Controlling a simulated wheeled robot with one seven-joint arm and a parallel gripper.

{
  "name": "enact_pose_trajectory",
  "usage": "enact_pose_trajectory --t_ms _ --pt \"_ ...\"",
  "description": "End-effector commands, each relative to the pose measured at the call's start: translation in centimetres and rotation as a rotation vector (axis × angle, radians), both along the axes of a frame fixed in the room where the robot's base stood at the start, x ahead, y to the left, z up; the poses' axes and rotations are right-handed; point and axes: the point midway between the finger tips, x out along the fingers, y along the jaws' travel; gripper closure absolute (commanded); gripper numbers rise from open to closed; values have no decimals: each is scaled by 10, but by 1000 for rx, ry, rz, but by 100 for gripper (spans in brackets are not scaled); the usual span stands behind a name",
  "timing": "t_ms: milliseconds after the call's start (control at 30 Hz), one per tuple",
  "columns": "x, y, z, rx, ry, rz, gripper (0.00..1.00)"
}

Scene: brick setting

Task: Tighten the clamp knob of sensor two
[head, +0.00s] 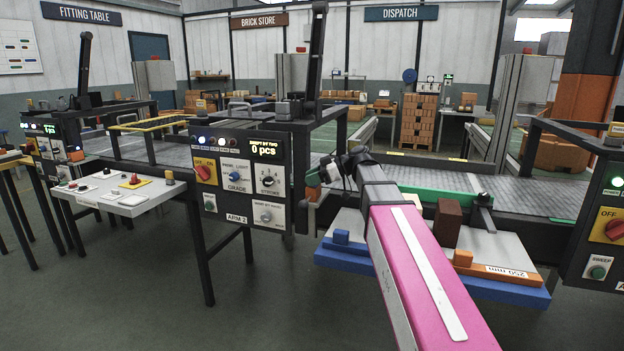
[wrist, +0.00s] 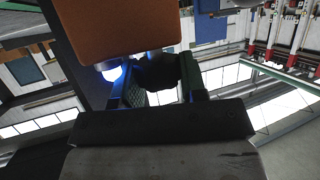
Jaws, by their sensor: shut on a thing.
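My gripper (head: 328,172) is at the end of my pink arm, just right of the ARM 2 control panel. In the wrist view my gripper (wrist: 163,82) has its two fingers on either side of a dark rounded knob (wrist: 160,70) and is shut on it. The knob sits just below an orange block-like body (wrist: 125,30), which looks like the sensor. A bright bluish-white light (wrist: 112,73) glows beside the left finger. In the head view my gripper and arm hide the knob. No label on the sensor can be read.
The ARM 2 panel (head: 238,180) shows "0 pcs" and carries several knobs and buttons. A blue-edged table (head: 500,291) holds a brown brick (head: 447,222) and an orange 250 mm gauge (head: 490,270). A conveyor (head: 440,172) runs behind my arm. Open floor lies at the lower left.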

Motion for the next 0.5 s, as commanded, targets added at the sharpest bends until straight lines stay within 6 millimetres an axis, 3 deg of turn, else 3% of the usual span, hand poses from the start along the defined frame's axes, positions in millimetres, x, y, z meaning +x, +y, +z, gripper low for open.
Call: enact_pose_trajectory --t_ms 267,300,367,500 --pt "0 0 0 0 1 -11 85" --pt "0 0 0 0 1 -11 58" --pt "0 0 0 0 1 -11 38" --pt "0 0 0 0 1 -11 36"
